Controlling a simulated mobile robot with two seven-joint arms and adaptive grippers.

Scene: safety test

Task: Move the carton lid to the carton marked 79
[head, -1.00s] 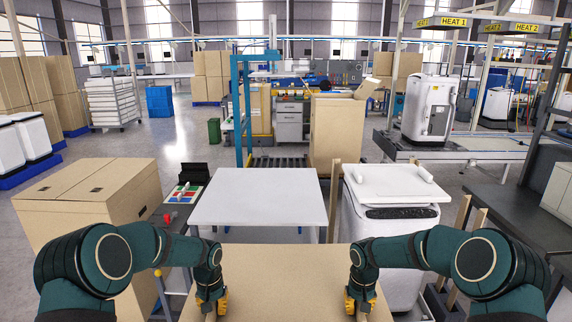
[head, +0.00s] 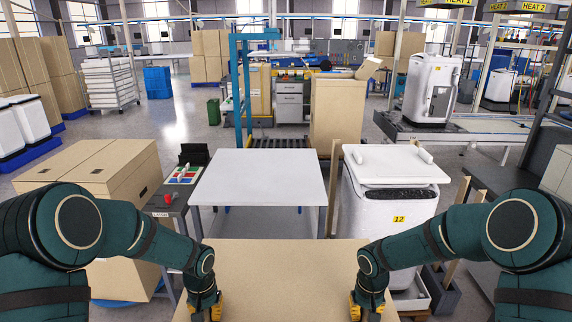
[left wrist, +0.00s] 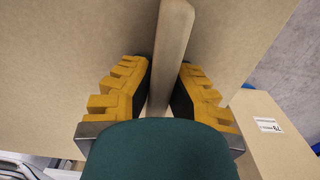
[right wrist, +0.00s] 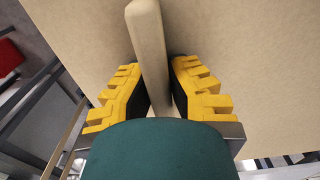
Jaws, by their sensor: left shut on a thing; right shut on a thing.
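The carton lid (head: 285,268) is a flat brown cardboard panel held low in front of me. My left gripper (head: 208,307) is shut on a raised strip of the lid, which shows between its yellow fingers in the left wrist view (left wrist: 160,80). My right gripper (head: 367,307) is shut on a similar strip, seen in the right wrist view (right wrist: 152,75). A brown carton with a white label that appears to read 79 (left wrist: 262,145) shows at the lower right of the left wrist view. A large brown carton (head: 110,225) stands at left in the head view; no number is readable there.
A white-topped table (head: 260,180) stands just beyond the lid. A small grey stand (head: 172,205) with a red item is between carton and table.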

